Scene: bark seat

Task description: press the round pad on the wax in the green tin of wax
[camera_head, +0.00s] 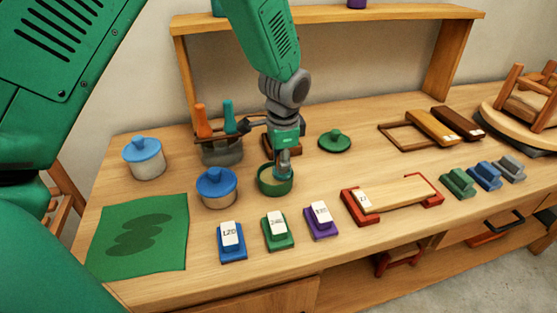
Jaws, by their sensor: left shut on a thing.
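My left gripper (283,166) points down from above and is shut on the round pad. The gripper's tip is at the tin's opening, over its right part. The pad is mostly hidden by the fingers and the tin's rim, so I cannot tell whether it touches the wax. My right gripper is not in view.
Blue-lidded tins (217,188) (145,158) stand to the left, near a green cloth (138,238). A pot of tools (221,150) is behind. Labelled blocks (278,231) line the front, with a red-ended wooden board (395,199) to the right.

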